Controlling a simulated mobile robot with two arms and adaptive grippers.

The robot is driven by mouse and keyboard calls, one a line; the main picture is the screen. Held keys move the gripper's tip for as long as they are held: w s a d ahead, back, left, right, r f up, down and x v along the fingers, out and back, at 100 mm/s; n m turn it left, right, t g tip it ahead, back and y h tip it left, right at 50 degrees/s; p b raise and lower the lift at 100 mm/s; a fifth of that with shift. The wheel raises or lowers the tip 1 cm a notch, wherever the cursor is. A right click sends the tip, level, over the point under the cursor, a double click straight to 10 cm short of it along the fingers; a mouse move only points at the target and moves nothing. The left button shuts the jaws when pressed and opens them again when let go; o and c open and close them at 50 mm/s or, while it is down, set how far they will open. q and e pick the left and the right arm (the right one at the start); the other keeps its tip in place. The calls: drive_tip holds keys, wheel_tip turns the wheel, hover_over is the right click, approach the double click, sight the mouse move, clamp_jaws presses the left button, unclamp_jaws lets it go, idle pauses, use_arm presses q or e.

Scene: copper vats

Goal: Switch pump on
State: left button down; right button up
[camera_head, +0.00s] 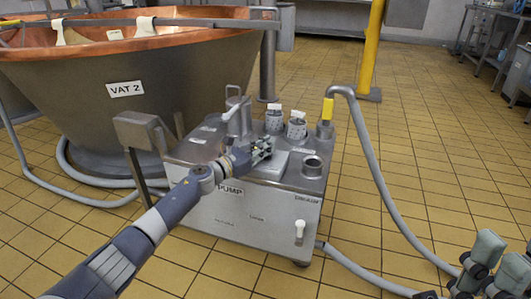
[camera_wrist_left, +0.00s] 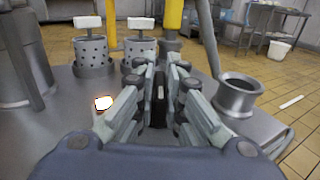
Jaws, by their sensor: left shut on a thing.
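The pump (camera_head: 240,213) is a grey metal box on the tiled floor, with a "PUMP" label on its front edge. My left gripper (camera_head: 264,151) reaches over its top from the left. In the left wrist view, my left gripper's fingers (camera_wrist_left: 160,90) are close together around a dark upright piece (camera_wrist_left: 160,108). I cannot tell if this piece is the pump's switch. A small white patch with an orange edge (camera_wrist_left: 103,102) glows left of the fingers. My right gripper (camera_head: 485,268) is at the bottom right of the head view, partly cut off and clear of the pump.
Two perforated cylinders with white tops (camera_wrist_left: 91,48) and an open pipe socket (camera_wrist_left: 237,94) stand on the pump around the gripper. A grey hose (camera_head: 375,180) curves down at the right. Vat 2 (camera_head: 180,100) stands behind left. A yellow post (camera_head: 371,45) stands behind.

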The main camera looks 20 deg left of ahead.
use_arm(q)
drive_tip(key=shift+m+g+h+b, duration=0.3)
drive_tip(key=shift+h+b, duration=0.1)
drive_tip(key=c, duration=1.7)
unclamp_jaws()
drive_tip(key=v, duration=1.2)
